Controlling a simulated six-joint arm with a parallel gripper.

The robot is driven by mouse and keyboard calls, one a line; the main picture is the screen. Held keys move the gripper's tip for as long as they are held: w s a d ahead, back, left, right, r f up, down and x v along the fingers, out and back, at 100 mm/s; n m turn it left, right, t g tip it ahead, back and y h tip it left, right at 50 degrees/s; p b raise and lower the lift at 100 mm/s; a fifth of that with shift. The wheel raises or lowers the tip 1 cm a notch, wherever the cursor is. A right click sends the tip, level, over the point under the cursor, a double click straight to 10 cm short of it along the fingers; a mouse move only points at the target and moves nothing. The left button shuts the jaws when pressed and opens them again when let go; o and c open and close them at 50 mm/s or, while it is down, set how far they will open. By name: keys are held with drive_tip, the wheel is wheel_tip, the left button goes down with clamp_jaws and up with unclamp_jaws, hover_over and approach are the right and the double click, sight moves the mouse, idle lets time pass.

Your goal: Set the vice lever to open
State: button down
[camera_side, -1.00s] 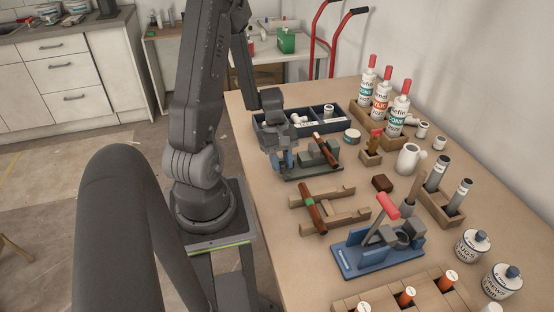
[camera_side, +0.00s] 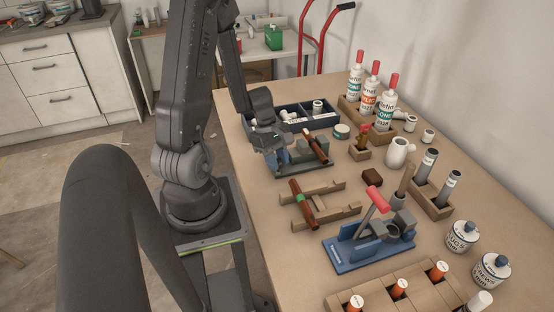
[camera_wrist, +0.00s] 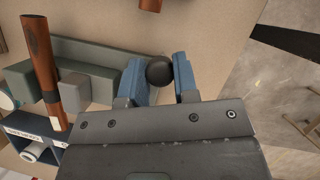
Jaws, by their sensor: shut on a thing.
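A grey-green vice (camera_side: 309,168) stands on the table's left side. A brown tube (camera_side: 315,146) lies across it, and the tube also shows in the wrist view (camera_wrist: 39,62). The vice body (camera_wrist: 105,68) fills the left of the wrist view. My gripper (camera_wrist: 158,66) has its blue fingers closed on a round black knob (camera_wrist: 158,74) at the vice's end, seemingly the lever's end. The rest of the lever is hidden. In the side view my gripper (camera_side: 278,158) is at the vice's left end, where the knob cannot be made out.
A dark blue divided tray (camera_side: 322,121) stands just behind the vice. A wooden rack (camera_side: 335,210) with another brown tube is in front. A blue clamp (camera_side: 352,255) with a red handle is nearer the camera. Bottles (camera_side: 371,88) stand at the back right.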

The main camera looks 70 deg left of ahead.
drive_tip(key=c, duration=0.9)
unclamp_jaws()
drive_tip(key=v, duration=1.3)
drive_tip(key=shift+s+a+r, duration=0.1)
drive_tip(key=shift+a+r, duration=0.15)
drive_tip(key=shift+r, duration=0.1)
